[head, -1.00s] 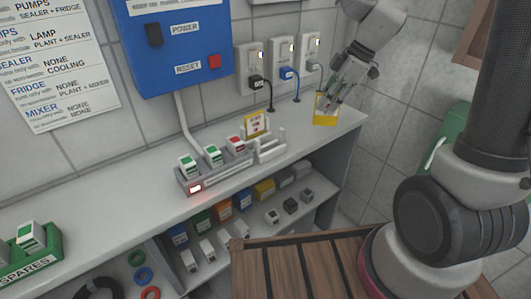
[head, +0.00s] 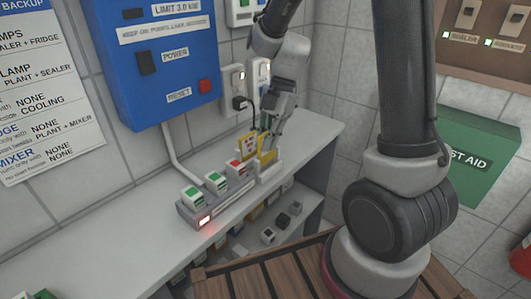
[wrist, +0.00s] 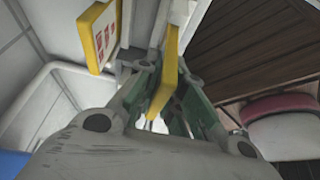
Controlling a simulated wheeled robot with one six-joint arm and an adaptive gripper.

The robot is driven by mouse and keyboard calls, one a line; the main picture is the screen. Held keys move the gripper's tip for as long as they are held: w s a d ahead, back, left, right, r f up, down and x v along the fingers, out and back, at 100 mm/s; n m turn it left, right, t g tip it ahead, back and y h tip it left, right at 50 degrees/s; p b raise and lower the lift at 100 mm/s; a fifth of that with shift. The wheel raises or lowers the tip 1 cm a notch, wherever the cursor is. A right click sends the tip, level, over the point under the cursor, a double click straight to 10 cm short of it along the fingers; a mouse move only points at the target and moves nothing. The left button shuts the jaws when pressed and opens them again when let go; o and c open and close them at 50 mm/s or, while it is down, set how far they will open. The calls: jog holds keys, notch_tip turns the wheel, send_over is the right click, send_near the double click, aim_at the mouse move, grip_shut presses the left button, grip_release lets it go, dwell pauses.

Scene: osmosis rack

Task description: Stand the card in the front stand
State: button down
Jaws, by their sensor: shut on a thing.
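My gripper (head: 270,143) is shut on a yellow-edged card (head: 266,156), held over the white front stand (head: 268,174) at the right end of the grey rack. The held card's lower edge is at the stand; I cannot tell if it sits in the slot. In the wrist view the card (wrist: 172,65) shows nearly edge-on between the fingers. A second yellow-bordered card (head: 247,146) with red marks stands upright just behind and left of it, apart from it; it also shows in the wrist view (wrist: 103,35).
The grey rack (head: 205,218) holds several white blocks with green or red tops, left of the stand, and a lit red display. A blue power box (head: 155,60) and sockets (head: 233,85) are on the wall behind. The shelf top is clear at right.

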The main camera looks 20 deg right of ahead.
aim_at(264, 164)
jog(key=shift+f, duration=1.85)
jog(key=c, duration=1.5)
grip_release()
jog(key=shift+f, duration=0.1)
jog(key=v, duration=1.2)
jog(key=shift+s+d+r+m+t+h, duration=0.65)
jog(key=shift+s+d+r+m+t, duration=0.7)
jog(key=shift+s+m, duration=2.2)
jog(key=shift+s+d+r+m+t+h, duration=0.8)
jog(key=shift+s+d+r+m, duration=1.2)
jog(key=shift+m, duration=2.45)
jog(key=shift+s+d+r+m+t+h, duration=0.55)
jog(key=shift+s+d+r+m+t, duration=1)
jog(key=shift+s+m, duration=2.35)
